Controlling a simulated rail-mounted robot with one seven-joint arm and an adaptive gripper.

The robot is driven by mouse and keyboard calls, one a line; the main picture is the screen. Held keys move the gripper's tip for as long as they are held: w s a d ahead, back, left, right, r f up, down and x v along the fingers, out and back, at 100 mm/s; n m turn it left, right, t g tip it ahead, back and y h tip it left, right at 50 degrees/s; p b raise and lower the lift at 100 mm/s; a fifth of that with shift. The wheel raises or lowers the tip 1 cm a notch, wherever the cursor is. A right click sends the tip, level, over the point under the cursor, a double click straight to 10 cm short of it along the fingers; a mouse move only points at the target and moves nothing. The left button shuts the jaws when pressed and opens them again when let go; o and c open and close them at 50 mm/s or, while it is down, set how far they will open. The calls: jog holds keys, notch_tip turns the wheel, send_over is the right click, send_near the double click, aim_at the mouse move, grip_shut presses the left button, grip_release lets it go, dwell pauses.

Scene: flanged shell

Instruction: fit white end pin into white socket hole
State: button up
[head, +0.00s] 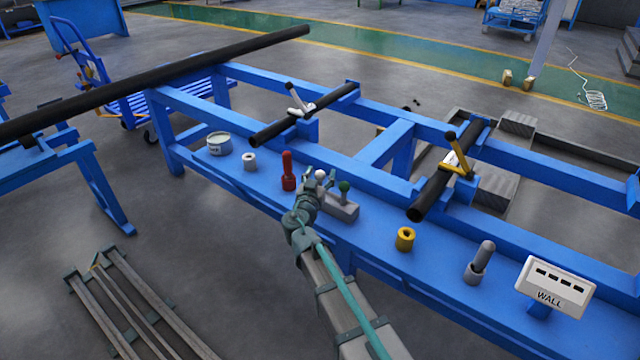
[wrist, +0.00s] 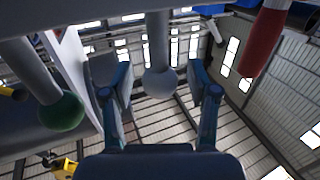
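The white end pin (head: 320,175) has a white ball on top and stands in a grey block (head: 345,211) on the blue bench, beside a green-ended pin (head: 344,187). My gripper (head: 320,181) is at the white end pin. In the wrist view the white end pin (wrist: 160,82) is between my two fingers (wrist: 160,92), with a visible gap on each side. The fingers are open and do not appear to touch it. The white socket (head: 249,161), a short cylinder with a dark hole on top, stands further left on the bench.
A red pin (head: 288,168) in a red socket stands between the white socket and the block. A tin (head: 219,144) is left of the white socket. A yellow socket (head: 405,239) and a grey pin (head: 484,253) in its socket stand to the right. Black pipes (head: 447,175) lie behind.

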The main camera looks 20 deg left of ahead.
grip_shut()
jog(key=shift+r, duration=0.15)
jog(key=shift+r, duration=0.5)
notch_tip(320, 180, up, 2)
jog(key=shift+r+p, duration=0.1)
jog(key=shift+p, duration=0.2)
jog(key=s+d+r+p, duration=0.2)
jog(key=s+d+r, duration=0.2)
jog(key=s+r, duration=0.75)
jog(key=w+a+f+p, duration=0.1)
jog(key=w+a, duration=0.6)
jog(key=a, duration=0.4)
jog(key=w+a+f+p, duration=0.1)
jog(key=w+a, duration=0.5)
jog(key=a, duration=0.5)
jog(key=w+a+f+p, duration=0.1)
jog(key=w+a, duration=0.6)
jog(key=a, duration=0.5)
jog(key=shift+w+f, duration=0.35)
